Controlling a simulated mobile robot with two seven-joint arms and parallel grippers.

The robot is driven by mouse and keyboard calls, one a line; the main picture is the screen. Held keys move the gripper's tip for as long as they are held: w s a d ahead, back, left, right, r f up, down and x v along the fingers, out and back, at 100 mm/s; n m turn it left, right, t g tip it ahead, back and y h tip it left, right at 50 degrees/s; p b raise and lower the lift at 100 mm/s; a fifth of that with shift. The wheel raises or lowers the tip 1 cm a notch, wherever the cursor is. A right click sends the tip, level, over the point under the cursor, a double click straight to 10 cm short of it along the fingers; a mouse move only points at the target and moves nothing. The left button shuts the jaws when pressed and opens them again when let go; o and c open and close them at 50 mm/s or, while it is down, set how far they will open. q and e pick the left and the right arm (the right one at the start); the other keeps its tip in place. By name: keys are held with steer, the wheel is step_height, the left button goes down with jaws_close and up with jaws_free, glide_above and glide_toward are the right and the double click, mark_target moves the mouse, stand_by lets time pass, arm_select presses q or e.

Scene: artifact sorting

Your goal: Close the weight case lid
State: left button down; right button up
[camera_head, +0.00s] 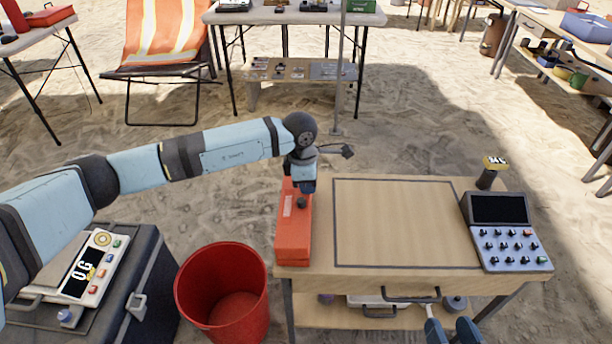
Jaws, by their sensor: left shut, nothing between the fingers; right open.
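The weight case appears to be the long orange-red box (293,245) at the left end of the wooden table. My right gripper (452,331) is open and empty at the bottom edge, in front of the table and only partly in view.
The wooden table (490,277) has a bare outlined area in its middle. A blue-grey keypad device (512,250) and a dark stand with a yellow top (490,172) are at its right. A red bucket (222,290) and a dark case with a scale (92,268) stand left.

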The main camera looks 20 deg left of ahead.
arm_select(q)
steer(key=shift+f, duration=0.2)
arm_select(e)
steer(key=shift+r, duration=0.25)
